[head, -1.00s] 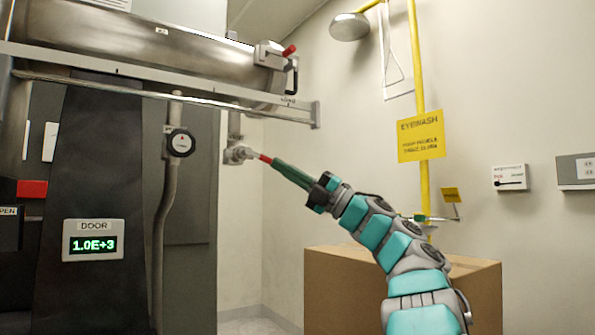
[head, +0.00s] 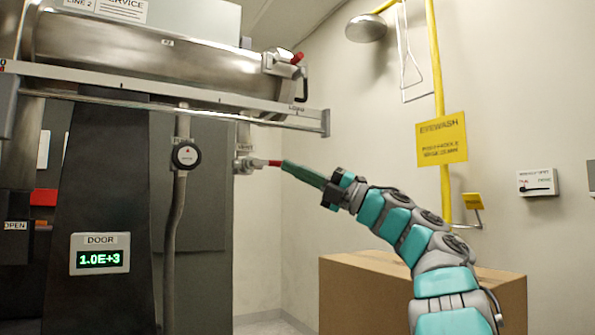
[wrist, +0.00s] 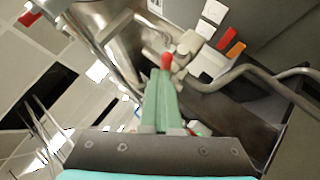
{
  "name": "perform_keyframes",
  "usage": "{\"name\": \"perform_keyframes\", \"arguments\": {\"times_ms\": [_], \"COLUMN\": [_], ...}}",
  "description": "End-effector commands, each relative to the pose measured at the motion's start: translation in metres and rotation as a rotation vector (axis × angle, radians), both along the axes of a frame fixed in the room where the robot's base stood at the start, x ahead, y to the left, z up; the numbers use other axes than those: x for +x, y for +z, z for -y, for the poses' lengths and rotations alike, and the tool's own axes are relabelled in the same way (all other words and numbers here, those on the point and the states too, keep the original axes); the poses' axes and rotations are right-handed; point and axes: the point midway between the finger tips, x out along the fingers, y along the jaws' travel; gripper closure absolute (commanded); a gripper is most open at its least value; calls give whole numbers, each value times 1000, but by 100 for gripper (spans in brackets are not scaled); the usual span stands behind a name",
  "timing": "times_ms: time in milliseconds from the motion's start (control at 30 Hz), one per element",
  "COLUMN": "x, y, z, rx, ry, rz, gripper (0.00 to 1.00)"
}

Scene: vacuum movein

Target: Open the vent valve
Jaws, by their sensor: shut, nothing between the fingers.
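The vent valve (head: 245,163) is a small metal fitting on the pipe below the right end of the steel cylinder, under a small label. Its red-tipped handle (head: 274,163) points right, toward my gripper. My gripper (head: 284,165) has long green fingers, shut, with their tips at the red handle end. In the wrist view, the closed fingers (wrist: 163,85) point at the red tip (wrist: 166,61), which shows just beyond them. I cannot tell whether they touch it. The fingers partly hide the handle there.
A door display (head: 100,254) reads 1.0E+3. A round dial (head: 186,155) sits on the pipe left of the valve. A metal rail (head: 200,98) runs above. A cardboard box (head: 420,290) stands below my arm. A yellow eyewash pole (head: 437,80) rises behind it.

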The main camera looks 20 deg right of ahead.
Motion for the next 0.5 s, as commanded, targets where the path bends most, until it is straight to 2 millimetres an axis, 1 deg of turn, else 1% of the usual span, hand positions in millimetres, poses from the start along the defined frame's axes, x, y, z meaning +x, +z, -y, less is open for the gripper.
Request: {"name": "perform_keyframes", "arguments": {"times_ms": [33, 133, 500], "x": [0, 1, 1], "y": [4, 7, 11], "z": [-1, -1, 0], "rx": [1, 2, 8], "ry": [0, -2, -7], "rz": [-1, 0, 2], "gripper": [100, 100, 100]}}
